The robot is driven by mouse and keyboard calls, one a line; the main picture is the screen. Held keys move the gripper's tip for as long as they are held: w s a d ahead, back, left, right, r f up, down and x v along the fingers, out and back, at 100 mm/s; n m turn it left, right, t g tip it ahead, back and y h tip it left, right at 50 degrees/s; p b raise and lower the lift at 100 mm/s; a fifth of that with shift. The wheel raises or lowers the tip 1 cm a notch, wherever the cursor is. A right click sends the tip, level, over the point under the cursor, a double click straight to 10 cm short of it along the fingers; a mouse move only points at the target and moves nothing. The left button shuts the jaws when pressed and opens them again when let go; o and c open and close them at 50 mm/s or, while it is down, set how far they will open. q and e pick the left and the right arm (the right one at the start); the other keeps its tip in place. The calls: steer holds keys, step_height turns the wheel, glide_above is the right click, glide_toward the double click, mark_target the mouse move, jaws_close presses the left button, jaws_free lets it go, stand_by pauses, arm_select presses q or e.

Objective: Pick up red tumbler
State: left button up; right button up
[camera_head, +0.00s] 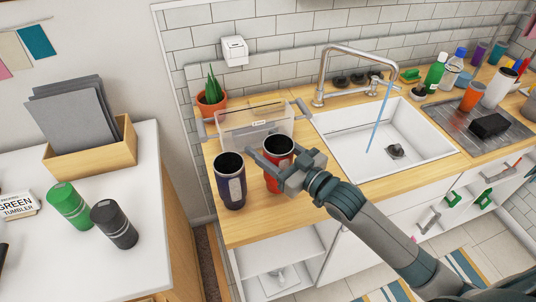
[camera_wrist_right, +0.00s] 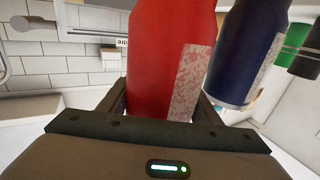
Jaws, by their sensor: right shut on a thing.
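The red tumbler (camera_head: 279,149) stands upright on the wooden counter left of the sink in the head view. My right gripper (camera_head: 272,166) is shut on it, with a finger on either side of its body. In the right wrist view the red tumbler (camera_wrist_right: 168,60) fills the middle, with a pale speckled patch on its side, between the fingers (camera_wrist_right: 160,105). I cannot tell whether its base still touches the counter. My left gripper is not in view.
A dark blue tumbler (camera_head: 230,182) stands close on the left of the red one. A clear bin (camera_head: 240,132) is behind, and the sink (camera_head: 345,137) is to the right. Green (camera_head: 70,204) and black (camera_head: 114,224) tumblers are on the white table at left.

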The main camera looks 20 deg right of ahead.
mark_target(291, 162)
steer(key=shift+r, duration=0.85)
steer(key=w+d+r+b, duration=0.4)
steer(key=w+d+r, duration=0.3)
steer(key=d, duration=0.2)
steer(key=shift+d, duration=0.25)
steer(key=shift+s+a+f, duration=0.1)
steer(key=s+a+f+h, duration=0.1)
steer(key=a+f, duration=0.1)
steer(key=s+a+f+m, duration=0.1)
steer(key=s+a+f, duration=0.1)
steer(key=s+a+f+t+h, duration=0.1)
steer(key=s+a+f, duration=0.1)
steer(key=shift+a+m+h, duration=0.15)
steer(key=shift+m+h, duration=0.15)
steer(key=shift+m, duration=0.1)
steer(key=s+f+m+h, duration=0.1)
steer(key=s, duration=0.1)
steer(key=s+m+h, duration=0.1)
steer(key=h, duration=0.1)
steer(key=s+f+m+t+h, duration=0.1)
steer(key=s+h, duration=0.1)
steer(key=shift+s+d+f, duration=0.3)
steer(key=shift+d, duration=0.1)
steer(key=shift+s+d+f+m+h, duration=0.1)
steer(key=shift+s+d+m+h, duration=0.25)
steer(key=shift+h, duration=0.25)
